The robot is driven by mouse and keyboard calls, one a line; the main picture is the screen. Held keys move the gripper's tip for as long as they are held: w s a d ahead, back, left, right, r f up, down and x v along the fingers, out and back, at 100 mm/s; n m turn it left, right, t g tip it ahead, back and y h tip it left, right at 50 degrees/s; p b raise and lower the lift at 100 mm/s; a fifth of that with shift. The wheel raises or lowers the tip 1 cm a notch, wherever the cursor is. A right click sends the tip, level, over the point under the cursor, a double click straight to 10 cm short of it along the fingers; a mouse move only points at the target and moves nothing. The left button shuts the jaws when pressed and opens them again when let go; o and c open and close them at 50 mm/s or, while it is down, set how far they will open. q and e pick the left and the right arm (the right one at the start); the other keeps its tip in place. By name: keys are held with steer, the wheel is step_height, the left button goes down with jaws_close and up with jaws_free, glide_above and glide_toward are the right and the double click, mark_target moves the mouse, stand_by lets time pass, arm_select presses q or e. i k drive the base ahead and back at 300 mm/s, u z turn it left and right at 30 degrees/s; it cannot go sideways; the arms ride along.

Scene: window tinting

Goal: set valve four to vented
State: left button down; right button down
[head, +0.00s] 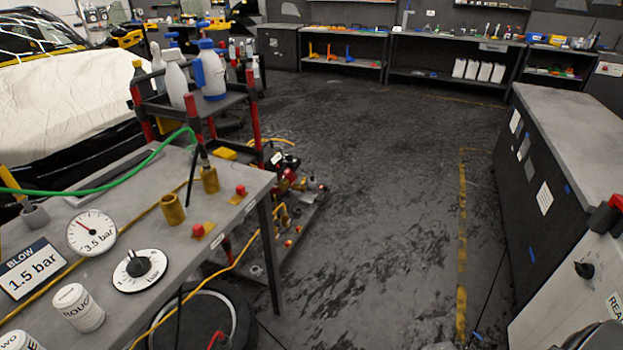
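No valve marked four can be read in this view. A dial knob (139,268) with a black grip on a white disc stands beside a round gauge (91,232) marked 3.5 bar. A sign (33,269) reads "BLOW 1.5 bar". At the right edge, a white panel (557,292) carries a black knob (585,269) and a partly cut-off label. Neither of my grippers shows.
A trolley with white and blue spray bottles (210,70) stands behind the bench. A low cart (290,225) with red fittings stands on the floor beside it. A grey-topped cabinet (580,140) stands at right. The dark floor (370,180) between is mostly clear.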

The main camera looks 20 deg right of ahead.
mark_target(240, 189)
steer(key=z, duration=2)
steer(key=i, duration=3)
steer(key=u, duration=2.8)
